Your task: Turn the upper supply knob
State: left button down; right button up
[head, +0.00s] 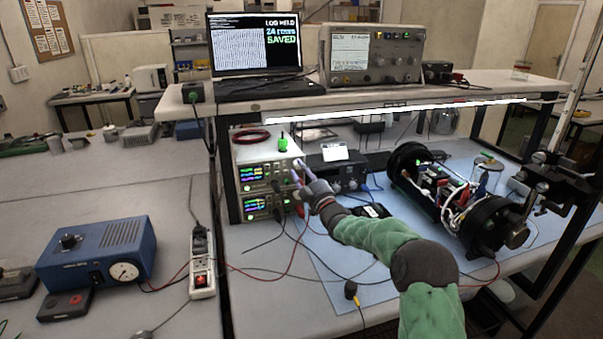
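The upper supply (262,175) is a light box with a lit display, standing on a second supply (259,206) under the shelf. The gripper hides part of that front and the knob there. I cannot tell whether the fingers touch the knob or how far apart they are. My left gripper is out of view.
A black cylinder assembly (484,226) with exposed electronics lies on the blue mat (352,291) to the right. A dark instrument (337,172) stands just behind my gripper. Loose red and black cables cross the bench. The shelf (370,95) runs overhead, carrying a laptop (256,48) and an oscilloscope (371,54).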

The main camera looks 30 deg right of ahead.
jog(key=v, duration=1.2)
jog(key=shift+a, duration=0.1)
